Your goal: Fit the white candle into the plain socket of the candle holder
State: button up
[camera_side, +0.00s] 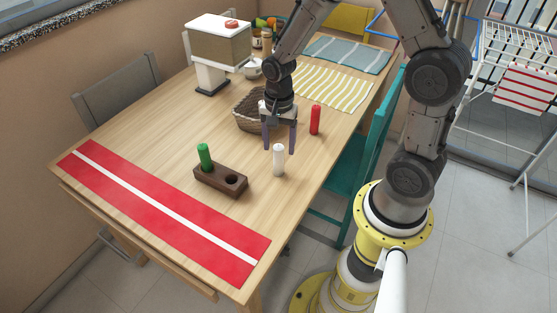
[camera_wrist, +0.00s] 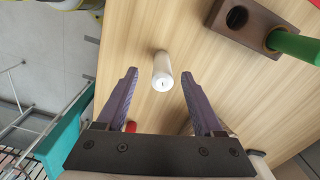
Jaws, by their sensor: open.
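The white candle (camera_side: 279,160) stands upright on the wooden table; the wrist view shows it (camera_wrist: 162,72) from above, ahead of and between the fingertips. My gripper (camera_side: 280,150) is open and empty, pointing down just above and behind the candle; its two fingers (camera_wrist: 158,72) appear apart from it in the wrist view. The dark brown candle holder (camera_side: 221,182) lies left of the candle. A green candle (camera_side: 205,157) stands in its left socket. Its right socket (camera_side: 231,180) is empty, and the holder (camera_wrist: 249,22) also shows at the wrist view's top right.
A red candle (camera_side: 315,120) stands behind the white one. A wicker basket (camera_side: 246,112) is behind my gripper. A red runner (camera_side: 160,210) with a white stripe covers the table's near left end. Bare table lies between candle and holder.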

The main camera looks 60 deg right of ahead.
aim_at(278, 157)
jog(key=shift+w+d+f, duration=0.1)
jog(key=shift+d+f, duration=0.05)
jog(key=shift+f, duration=0.9)
jog(key=shift+w+d+f, duration=0.1)
jog(key=shift+f, duration=1)
jog(key=shift+w+d+f, duration=0.1)
jog(key=shift+d+f, duration=0.05)
jog(key=shift+f, duration=0.9)
grip_shut()
